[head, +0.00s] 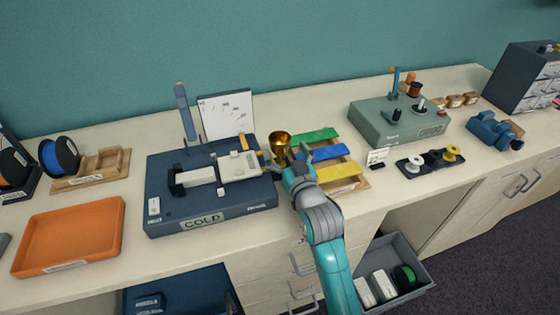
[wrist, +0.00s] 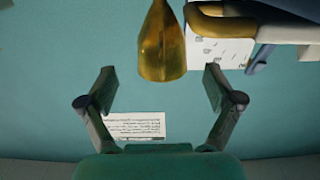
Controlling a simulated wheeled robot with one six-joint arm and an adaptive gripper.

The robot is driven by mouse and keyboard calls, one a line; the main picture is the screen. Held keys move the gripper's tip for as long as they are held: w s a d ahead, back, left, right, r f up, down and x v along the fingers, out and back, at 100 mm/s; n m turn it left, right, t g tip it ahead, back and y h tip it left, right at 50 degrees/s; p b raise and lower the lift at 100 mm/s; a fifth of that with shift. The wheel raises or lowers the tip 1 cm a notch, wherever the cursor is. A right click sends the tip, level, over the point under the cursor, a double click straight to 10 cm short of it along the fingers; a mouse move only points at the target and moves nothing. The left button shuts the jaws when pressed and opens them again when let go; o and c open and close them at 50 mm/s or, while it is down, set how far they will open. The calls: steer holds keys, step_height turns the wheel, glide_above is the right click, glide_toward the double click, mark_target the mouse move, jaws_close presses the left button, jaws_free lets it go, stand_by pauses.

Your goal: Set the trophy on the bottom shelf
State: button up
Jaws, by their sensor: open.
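The gold trophy (head: 279,143) is a shiny cup on the counter, at the right edge of the blue COLD machine. In the wrist view the gold trophy (wrist: 161,45) hangs down from the top edge, between and beyond my two fingertips. My gripper (wrist: 159,80) is open, with clear space on both sides of the trophy and nothing held. In the head view my gripper (head: 288,165) is just in front of the trophy and partly hides its lower part. An open space under the counter holds a grey bin (head: 420,284); which surface is the bottom shelf is unclear.
The COLD machine (head: 165,220) stands close on the left. A wooden rack with green, blue and yellow strips (head: 338,171) is close on the right. An orange tray (head: 70,237) and a green-grey machine (head: 375,125) are farther off. Drawer handles (head: 300,265) stick out below the counter.

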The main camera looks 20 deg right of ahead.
mark_target(276, 132)
steer(key=shift+w+a+r, duration=0.1)
steer(key=shift+w+r, duration=0.05)
steer(key=shift+w, duration=1)
steer(key=shift+w+a+r, duration=0.1)
steer(key=shift+w+r, duration=0.05)
steer(key=shift+w, duration=1)
jaws_close()
